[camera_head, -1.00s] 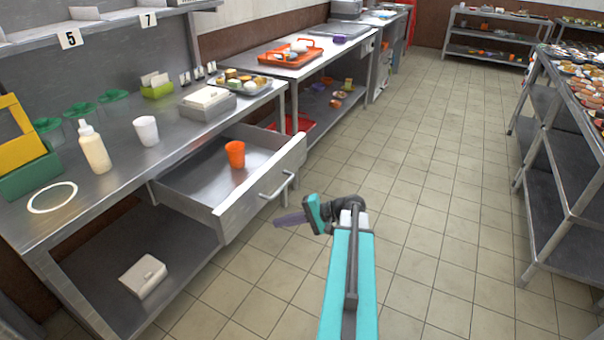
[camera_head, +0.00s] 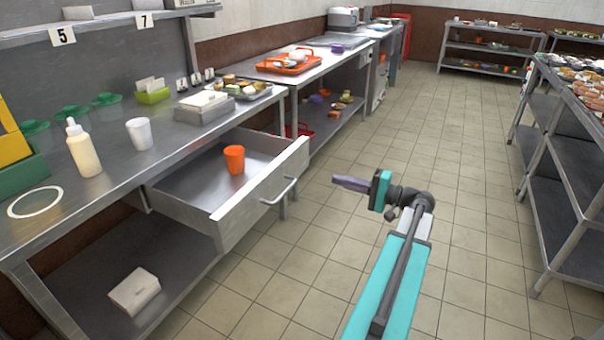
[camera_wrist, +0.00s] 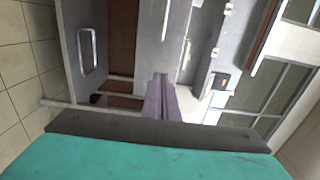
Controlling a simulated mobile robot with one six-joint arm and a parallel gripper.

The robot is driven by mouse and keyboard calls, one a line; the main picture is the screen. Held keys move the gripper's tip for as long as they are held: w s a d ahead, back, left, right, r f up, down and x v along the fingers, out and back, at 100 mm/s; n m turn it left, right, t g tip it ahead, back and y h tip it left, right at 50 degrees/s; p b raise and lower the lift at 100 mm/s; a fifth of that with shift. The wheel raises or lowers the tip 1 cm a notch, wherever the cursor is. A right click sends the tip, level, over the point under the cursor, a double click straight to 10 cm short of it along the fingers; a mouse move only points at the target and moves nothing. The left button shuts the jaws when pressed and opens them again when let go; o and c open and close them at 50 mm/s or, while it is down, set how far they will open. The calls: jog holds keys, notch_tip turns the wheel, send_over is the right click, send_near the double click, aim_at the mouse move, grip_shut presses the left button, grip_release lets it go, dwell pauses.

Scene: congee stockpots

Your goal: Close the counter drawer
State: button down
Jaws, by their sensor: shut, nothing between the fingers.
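The counter drawer (camera_head: 262,196) is pulled out from under the metal counter, with a bar handle (camera_head: 280,190) on its front. An orange cup (camera_head: 234,160) stands upright inside it. My gripper (camera_head: 340,180) is to the right of the drawer front, over the floor and apart from the handle. Its purple fingers are together and empty. In the wrist view the fingers (camera_wrist: 160,98) show in the middle. The drawer handle (camera_wrist: 87,52) shows at upper left there, clear of the fingers.
The counter (camera_head: 110,172) carries a squeeze bottle (camera_head: 84,150), a white cup (camera_head: 140,133) and a white ring (camera_head: 35,202). A white box (camera_head: 134,290) lies on the lower shelf. A metal rack (camera_head: 560,190) stands at right. The tiled floor between is free.

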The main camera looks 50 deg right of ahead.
aim_at(293, 167)
jog(key=shift+s+d, duration=0.1)
jog(key=b+x, duration=0.2)
jog(key=x, duration=1.1)
jog(key=shift+w, duration=0.4)
